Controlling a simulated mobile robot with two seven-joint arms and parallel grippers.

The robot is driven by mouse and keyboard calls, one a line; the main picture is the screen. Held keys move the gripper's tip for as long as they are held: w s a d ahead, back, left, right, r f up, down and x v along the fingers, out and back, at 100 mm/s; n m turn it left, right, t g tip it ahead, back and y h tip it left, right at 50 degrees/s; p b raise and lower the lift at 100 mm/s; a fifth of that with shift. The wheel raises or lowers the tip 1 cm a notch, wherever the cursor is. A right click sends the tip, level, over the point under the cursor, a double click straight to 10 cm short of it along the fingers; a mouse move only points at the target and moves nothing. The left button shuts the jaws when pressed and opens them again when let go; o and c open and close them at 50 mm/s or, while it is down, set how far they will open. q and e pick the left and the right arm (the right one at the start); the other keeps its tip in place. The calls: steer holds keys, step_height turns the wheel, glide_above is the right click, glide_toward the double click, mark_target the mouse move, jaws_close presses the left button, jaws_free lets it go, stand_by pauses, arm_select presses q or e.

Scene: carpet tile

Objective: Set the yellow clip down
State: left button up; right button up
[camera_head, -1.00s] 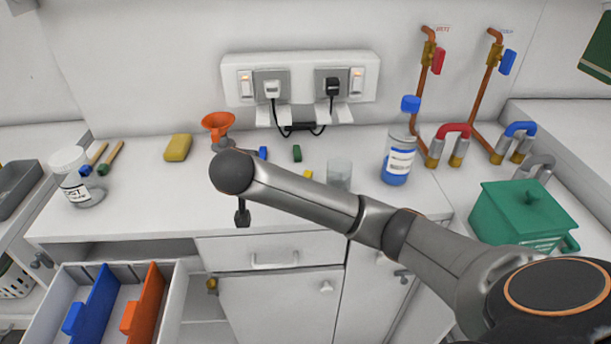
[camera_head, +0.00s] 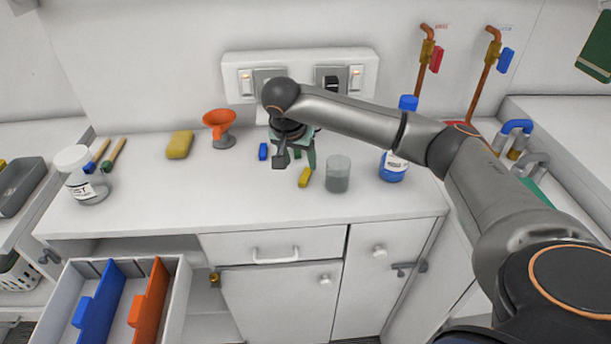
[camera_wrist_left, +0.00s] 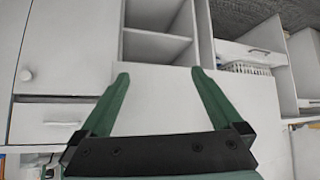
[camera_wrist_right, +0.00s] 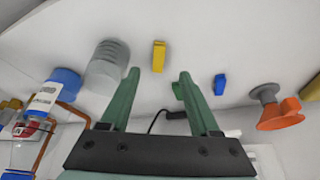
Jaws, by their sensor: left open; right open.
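The yellow clip (camera_head: 305,177) lies on the white counter, left of the clear beaker. In the right wrist view the yellow clip (camera_wrist_right: 159,56) shows beyond and between the fingertips, apart from them. My right gripper (camera_wrist_right: 160,76) is open and empty. In the head view my right gripper (camera_head: 297,153) is just behind the yellow clip, partly hidden by its wrist. A green clip (camera_wrist_right: 178,91) shows beside one right finger, partly covered by it. A blue clip (camera_head: 263,151) lies to the left. My left gripper (camera_wrist_left: 160,76) is open and empty, outside the head view.
The beaker (camera_head: 338,174) and a blue-capped bottle (camera_head: 393,165) stand to the right. An open drawer with blue and orange dividers (camera_head: 148,308) is lower left. The front counter is clear.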

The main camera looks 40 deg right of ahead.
mark_target(305, 175)
steer(key=x, duration=0.3)
steer(key=p+x, duration=0.1)
steer(key=x, duration=0.3)
steer(key=shift+w+d, duration=0.1)
steer(key=shift+d, duration=0.2)
steer(key=shift+c, duration=0.4)
jaws_close()
